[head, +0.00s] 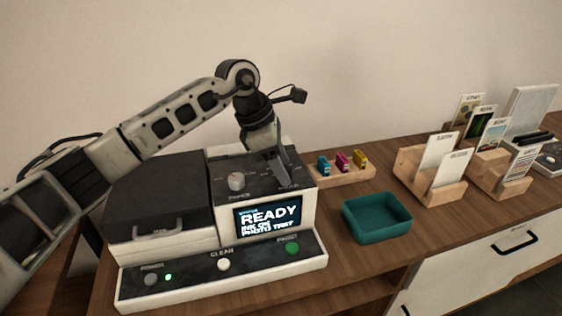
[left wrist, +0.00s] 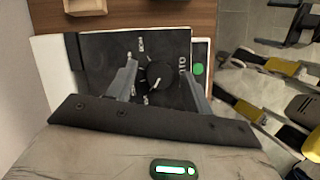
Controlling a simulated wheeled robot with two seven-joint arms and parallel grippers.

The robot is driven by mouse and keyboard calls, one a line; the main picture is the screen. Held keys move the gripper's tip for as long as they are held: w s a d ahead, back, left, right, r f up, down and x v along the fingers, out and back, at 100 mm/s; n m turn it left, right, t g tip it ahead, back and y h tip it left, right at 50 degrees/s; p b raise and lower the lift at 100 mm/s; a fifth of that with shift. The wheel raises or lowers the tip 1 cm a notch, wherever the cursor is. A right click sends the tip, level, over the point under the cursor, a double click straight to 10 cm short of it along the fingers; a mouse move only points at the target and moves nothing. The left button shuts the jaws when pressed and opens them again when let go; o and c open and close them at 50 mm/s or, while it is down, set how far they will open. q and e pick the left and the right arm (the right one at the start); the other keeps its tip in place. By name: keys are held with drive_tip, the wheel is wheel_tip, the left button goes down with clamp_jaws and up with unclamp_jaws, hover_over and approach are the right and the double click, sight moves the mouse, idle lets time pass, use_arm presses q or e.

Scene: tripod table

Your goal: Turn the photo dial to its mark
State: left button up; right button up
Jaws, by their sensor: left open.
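The photo dial (left wrist: 158,75) is a round black knob with a white pointer line, on the dark top panel (left wrist: 100,50) of the printer. In the left wrist view the pointer slants toward the bottom of the picture. Small white labels ring the dial, too small to read surely. My left gripper (left wrist: 157,82) is open, its two fingers on either side of the dial; I cannot tell whether they touch it. In the head view the left gripper (head: 281,180) points down over the panel's right part and hides the dial. My right gripper is not in view.
A light grey knob (head: 236,181) stands left of the gripper. The display (head: 268,217) reads READY. Below are a white button (head: 223,264) and a green button (head: 292,249). A teal tray (head: 377,218), an ink cartridge holder (head: 345,175) and wooden card holders (head: 430,182) stand to the right.

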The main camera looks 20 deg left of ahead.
use_arm(q)
drive_tip(key=c, duration=1)
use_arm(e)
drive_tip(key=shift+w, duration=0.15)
